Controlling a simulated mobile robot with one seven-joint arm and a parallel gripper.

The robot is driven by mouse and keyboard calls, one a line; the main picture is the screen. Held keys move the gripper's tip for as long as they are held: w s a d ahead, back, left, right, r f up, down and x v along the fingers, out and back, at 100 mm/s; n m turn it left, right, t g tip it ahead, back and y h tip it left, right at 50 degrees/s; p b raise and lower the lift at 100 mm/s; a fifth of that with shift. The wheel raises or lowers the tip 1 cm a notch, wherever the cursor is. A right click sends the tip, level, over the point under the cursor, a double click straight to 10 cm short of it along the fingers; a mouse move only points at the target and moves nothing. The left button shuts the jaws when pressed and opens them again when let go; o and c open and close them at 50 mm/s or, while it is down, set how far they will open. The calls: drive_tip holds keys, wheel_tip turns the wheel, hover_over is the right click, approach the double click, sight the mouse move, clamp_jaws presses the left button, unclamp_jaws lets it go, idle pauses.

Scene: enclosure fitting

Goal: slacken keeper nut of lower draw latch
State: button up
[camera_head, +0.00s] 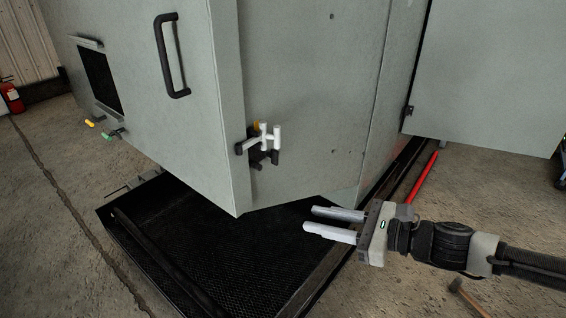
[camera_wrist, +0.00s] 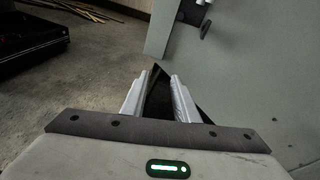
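In the wrist view a dark latch part (camera_wrist: 205,29) shows at the top, partly cut off by the frame edge. My gripper (camera_head: 325,222) is open and empty, below and to the right of the latch, well apart from it. Its fingers also show in the wrist view (camera_wrist: 153,97).
The grey enclosure (camera_head: 300,80) stands over a black ribbed tray (camera_head: 215,245). A black handle (camera_head: 172,55) sticks out from its left face. An open grey panel (camera_head: 490,75) is at the right. A red bar (camera_head: 425,178) and a hammer (camera_head: 466,296) lie on the floor.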

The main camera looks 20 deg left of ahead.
drive_tip(key=w+d+r+m+t+y, duration=0.2)
drive_tip(key=w+d+r+m+t, duration=0.15)
drive_tip(key=r, duration=0.35)
approach(272, 156)
drive_tip(key=x, duration=0.7)
drive_tip(key=shift+w, duration=0.3)
drive_tip(key=shift+a, duration=0.15)
drive_tip(key=shift+c, duration=0.4)
clamp_jaws()
